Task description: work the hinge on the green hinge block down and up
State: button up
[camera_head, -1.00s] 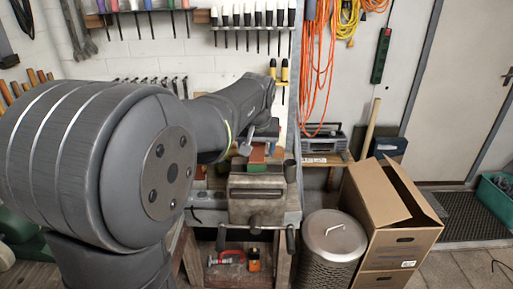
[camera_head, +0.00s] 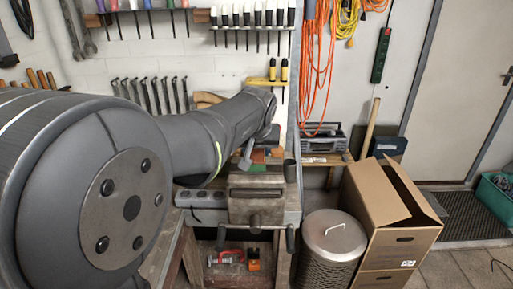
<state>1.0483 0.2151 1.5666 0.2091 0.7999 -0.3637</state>
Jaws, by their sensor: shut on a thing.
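The green hinge block (camera_head: 258,168) shows as a small green patch just behind the top of the vise (camera_head: 256,192). Reddish-brown pieces (camera_head: 258,155) show directly above the green; I cannot tell whether they belong to the hinge. My gripper (camera_head: 246,157) reaches in from the upper left and points down beside the block. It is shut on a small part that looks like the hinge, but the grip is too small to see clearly. My arm hides the area left of the block.
A dark cup (camera_head: 289,171) stands right of the block. A grey power strip (camera_head: 202,197) lies on the bench left of the vise. A metal bin (camera_head: 333,240) and an open cardboard box (camera_head: 395,215) stand on the floor at the right.

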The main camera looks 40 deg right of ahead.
jog(key=shift+s+a+f+t+h, duration=0.1)
jog(key=shift+s+a+t+h, duration=0.15)
jog(key=shift+t+h, duration=0.35)
jog(key=shift+s+a+f+t+h, duration=0.1)
jog(key=shift+s+a+t+h, duration=0.15)
jog(key=shift+t+h, duration=0.35)
jog(key=o, duration=1.4)
jog(key=v, duration=1.7)
jog(key=shift+s+a+f, duration=0.15)
jog(key=shift+s+a, duration=0.2)
jog(key=shift+s, duration=0.05)
